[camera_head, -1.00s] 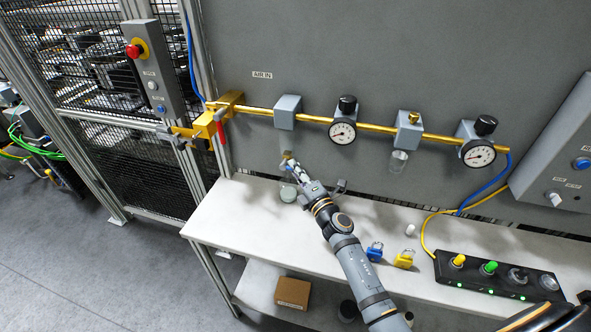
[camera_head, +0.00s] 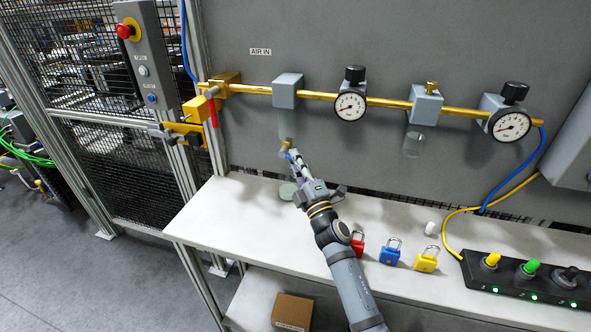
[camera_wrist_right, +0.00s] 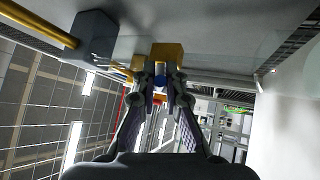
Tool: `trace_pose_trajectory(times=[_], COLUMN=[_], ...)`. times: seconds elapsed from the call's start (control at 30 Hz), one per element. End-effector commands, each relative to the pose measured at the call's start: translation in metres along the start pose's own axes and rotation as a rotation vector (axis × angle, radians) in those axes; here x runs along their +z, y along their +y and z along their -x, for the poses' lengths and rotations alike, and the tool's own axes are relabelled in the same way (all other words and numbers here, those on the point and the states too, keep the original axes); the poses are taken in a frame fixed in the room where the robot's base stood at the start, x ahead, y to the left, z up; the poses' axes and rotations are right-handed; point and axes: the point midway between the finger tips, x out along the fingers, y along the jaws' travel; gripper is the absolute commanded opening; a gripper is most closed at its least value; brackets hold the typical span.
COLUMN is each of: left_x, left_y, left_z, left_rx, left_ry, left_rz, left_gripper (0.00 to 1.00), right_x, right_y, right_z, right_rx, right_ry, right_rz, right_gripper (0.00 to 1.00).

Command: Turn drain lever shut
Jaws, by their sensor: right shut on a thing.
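The brass drain fitting (camera_head: 287,146) hangs under the clear bowl of the left grey filter block (camera_head: 287,91) on the brass air line. My right gripper (camera_head: 291,157) reaches up to it from below, with a small bit of blue, likely the drain lever, showing at its fingertips. In the right wrist view, my fingers (camera_wrist_right: 160,82) are closed around a small part, with brass and blue (camera_wrist_right: 159,98) between the tips. The fingers hide most of the lever, so its exact angle cannot be told. My left gripper is not in view.
A valve with a red handle (camera_head: 212,112) is at the line's left end. Red (camera_head: 357,245), blue (camera_head: 390,252) and yellow (camera_head: 426,260) padlocks stand on the white bench (camera_head: 225,205). Gauges sit farther right.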

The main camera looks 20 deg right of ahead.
Motion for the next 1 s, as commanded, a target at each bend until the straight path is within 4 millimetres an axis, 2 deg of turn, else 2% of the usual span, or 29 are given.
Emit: trace_pose_trajectory(times=[0.23,0.27,0.4,0.73,1.0], left_x=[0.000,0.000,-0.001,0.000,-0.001], left_y=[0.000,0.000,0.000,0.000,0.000], left_z=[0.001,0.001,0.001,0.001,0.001], left_rx=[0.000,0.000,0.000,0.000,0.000], left_ry=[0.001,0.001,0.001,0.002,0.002], left_rz=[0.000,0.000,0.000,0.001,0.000], left_gripper=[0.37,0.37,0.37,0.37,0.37], right_x=[0.000,0.000,0.000,0.000,0.000], right_y=[-0.001,-0.001,-0.001,-0.001,-0.001], right_z=[0.000,0.001,0.000,0.004,0.052], right_rx=[-0.004,-0.004,-0.004,-0.004,-0.006], right_ry=[-0.001,-0.001,0.000,0.000,0.000], right_rz=[0.001,0.001,0.001,0.002,-0.001], right_gripper=[0.00,0.14,0.33,0.34,0.34])
